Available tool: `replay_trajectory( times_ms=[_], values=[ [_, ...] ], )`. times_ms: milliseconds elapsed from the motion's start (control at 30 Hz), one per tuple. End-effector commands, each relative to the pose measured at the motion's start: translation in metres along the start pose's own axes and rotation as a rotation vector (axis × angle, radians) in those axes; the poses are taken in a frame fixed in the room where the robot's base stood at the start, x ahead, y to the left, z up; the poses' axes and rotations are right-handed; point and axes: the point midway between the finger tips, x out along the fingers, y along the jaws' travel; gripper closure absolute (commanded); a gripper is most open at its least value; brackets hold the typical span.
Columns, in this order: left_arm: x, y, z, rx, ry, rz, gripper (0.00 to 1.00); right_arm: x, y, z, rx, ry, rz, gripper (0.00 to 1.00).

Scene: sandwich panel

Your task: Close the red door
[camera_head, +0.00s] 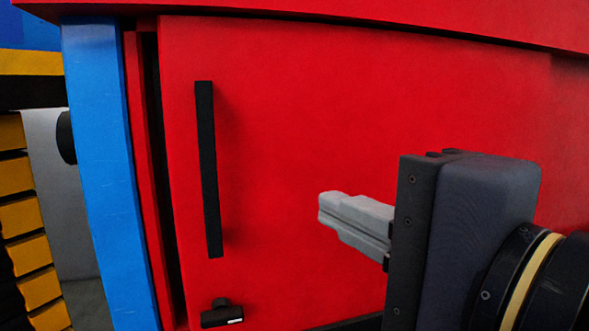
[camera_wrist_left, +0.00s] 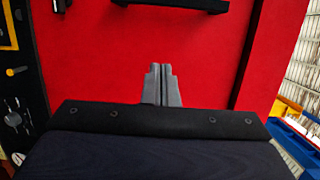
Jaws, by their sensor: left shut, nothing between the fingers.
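The red door (camera_head: 290,110) fills most of the head view, with a long black upright handle (camera_head: 207,165) near its left edge. A dark gap runs between that edge and the frame, so the door seems slightly ajar. A small black latch piece (camera_head: 221,313) sits below the handle. My left gripper (camera_head: 330,208) is shut and empty, right of the handle, its fingers pointing at the door face. I cannot tell whether they touch it. In the left wrist view, the shut fingers (camera_wrist_left: 161,72) stand before the red door (camera_wrist_left: 100,60). My right gripper is not in view.
A blue post (camera_head: 100,170) stands left of the door, with yellow slats (camera_head: 28,215) beyond it.

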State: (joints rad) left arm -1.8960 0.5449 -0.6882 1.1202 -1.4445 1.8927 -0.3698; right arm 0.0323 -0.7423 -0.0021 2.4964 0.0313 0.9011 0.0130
Motion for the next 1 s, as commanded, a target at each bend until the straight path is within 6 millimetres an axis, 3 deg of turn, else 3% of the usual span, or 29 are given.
replay_trajectory(
  times_ms=[167, 600, 800, 1000],
  values=[
    [0.004, -0.002, 0.002, -0.009, 0.0, -0.014, 1.0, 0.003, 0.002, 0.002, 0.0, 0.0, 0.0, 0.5],
    [0.094, -0.004, 0.002, -0.007, 0.0, -0.011, 1.0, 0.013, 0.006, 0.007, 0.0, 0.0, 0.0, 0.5],
    [0.1, -0.002, 0.029, -0.01, 0.005, -0.012, 1.0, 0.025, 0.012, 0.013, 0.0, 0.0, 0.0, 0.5],
    [0.103, -0.004, 0.04, -0.007, 0.003, -0.014, 1.0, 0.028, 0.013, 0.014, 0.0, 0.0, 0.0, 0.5]
  ],
)
